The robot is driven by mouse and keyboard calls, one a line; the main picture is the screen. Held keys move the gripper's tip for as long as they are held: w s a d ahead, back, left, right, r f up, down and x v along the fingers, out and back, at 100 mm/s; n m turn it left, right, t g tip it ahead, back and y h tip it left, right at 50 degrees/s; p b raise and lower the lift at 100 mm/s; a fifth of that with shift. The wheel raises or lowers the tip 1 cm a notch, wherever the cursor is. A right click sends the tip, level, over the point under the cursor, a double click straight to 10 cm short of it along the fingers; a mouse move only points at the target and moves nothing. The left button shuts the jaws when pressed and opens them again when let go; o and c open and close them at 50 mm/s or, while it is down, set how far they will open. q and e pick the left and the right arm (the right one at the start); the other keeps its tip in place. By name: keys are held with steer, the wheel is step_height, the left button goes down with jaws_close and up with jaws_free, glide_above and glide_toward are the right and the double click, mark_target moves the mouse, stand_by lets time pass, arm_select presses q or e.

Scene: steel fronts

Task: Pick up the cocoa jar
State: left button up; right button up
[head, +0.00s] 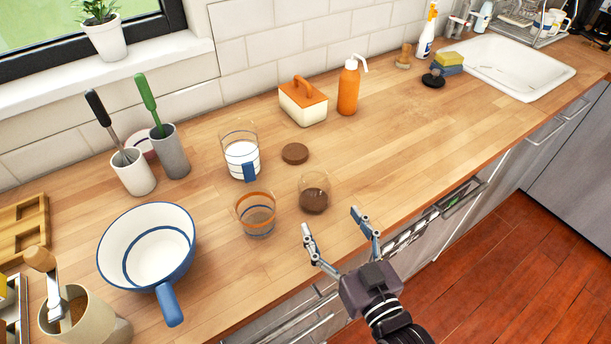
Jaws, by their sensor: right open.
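The cocoa jar (314,201) looks to be the clear glass jar with dark brown powder in its lower part. It stands upright and open on the wooden counter, near the middle of the head view. My right gripper (331,219) is open and empty at the counter's front edge. Its fingers point toward the jar, one to each side of the near approach, and no contact shows. A round brown lid (295,153) lies flat behind the jar. My left gripper is not in view.
An orange-rimmed glass (257,220) stands close left of the jar. A glass jar with white contents (241,158) is behind it. A blue-rimmed pan (150,247) is at left. An orange-lidded box (303,102) and orange bottle (348,90) stand behind. Counter right of the jar is clear.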

mark_target(320, 204)
steer(key=shift+x, duration=1.05)
steer(key=shift+w+a+r, duration=0.1)
steer(key=shift+w, duration=0.2)
steer(key=shift+w+a+p, duration=0.2)
steer(key=shift+w+p, duration=0.15)
steer(key=shift+p, duration=0.1)
steer(key=p+x, duration=0.1)
steer(key=x, duration=0.2)
steer(key=shift+w+a, duration=0.15)
steer(key=shift+w, duration=0.15)
steer(key=shift+w+a, duration=0.15)
steer(key=shift+w, duration=0.2)
steer(key=shift+w+f, duration=0.1)
steer(key=shift+f, duration=0.15)
steer(key=c, duration=0.9)
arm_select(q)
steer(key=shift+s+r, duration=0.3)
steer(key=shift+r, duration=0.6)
arm_select(e)
steer(key=shift+r, duration=0.1)
steer(key=c, duration=0.5)
